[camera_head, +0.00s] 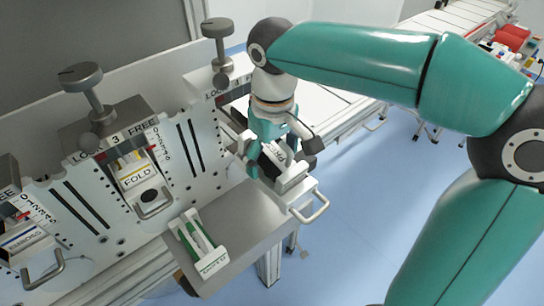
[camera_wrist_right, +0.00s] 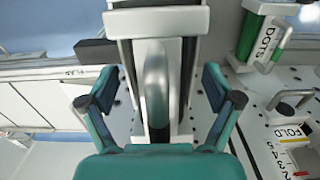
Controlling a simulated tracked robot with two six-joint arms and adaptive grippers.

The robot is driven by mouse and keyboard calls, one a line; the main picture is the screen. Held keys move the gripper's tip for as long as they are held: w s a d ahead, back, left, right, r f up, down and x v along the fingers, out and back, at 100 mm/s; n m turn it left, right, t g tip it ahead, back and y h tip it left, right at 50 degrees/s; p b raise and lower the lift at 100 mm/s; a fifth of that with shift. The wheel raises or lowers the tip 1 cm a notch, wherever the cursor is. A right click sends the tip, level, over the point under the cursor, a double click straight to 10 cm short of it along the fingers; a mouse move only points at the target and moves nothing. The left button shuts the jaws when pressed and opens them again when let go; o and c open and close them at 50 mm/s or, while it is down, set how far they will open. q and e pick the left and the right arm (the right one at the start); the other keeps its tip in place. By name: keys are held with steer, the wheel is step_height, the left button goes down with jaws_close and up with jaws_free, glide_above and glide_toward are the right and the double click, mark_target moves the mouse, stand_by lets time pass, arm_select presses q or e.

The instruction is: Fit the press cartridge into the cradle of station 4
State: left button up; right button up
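The cartridge by station 4, a pale block (camera_head: 291,182) with a dark top and small lettering I cannot read clearly, stands at the right end of the converter in the head view. A metal bar handle (camera_head: 314,208) sticks out from its near side. My right gripper (camera_head: 280,150) is over its far part. In the wrist view, my right gripper (camera_wrist_right: 160,102) has its fingers apart, with a grey metal bar (camera_wrist_right: 156,85) between them and gaps on both sides. The cradle of station 4 is mostly hidden by my gripper and the cartridge. My left gripper is out of view.
A green-and-white DOTS cartridge (camera_head: 214,263) lies on the grey shelf (camera_head: 250,215). The FOLD cartridge (camera_head: 137,178) sits in station 3. A clamp knob (camera_head: 217,28) rises above station 4. Open blue floor (camera_head: 350,215) lies to the right.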

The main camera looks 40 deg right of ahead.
steer(key=shift+s+a+f, duration=0.1)
steer(key=shift+s+f, duration=0.05)
steer(key=shift+f, duration=0.15)
steer(key=r, duration=0.3)
steer(key=r+p, duration=0.1)
steer(key=r, duration=0.7)
steer(key=shift+w+p, duration=0.25)
steer(key=shift+p, duration=0.05)
steer(key=shift+r, duration=0.6)
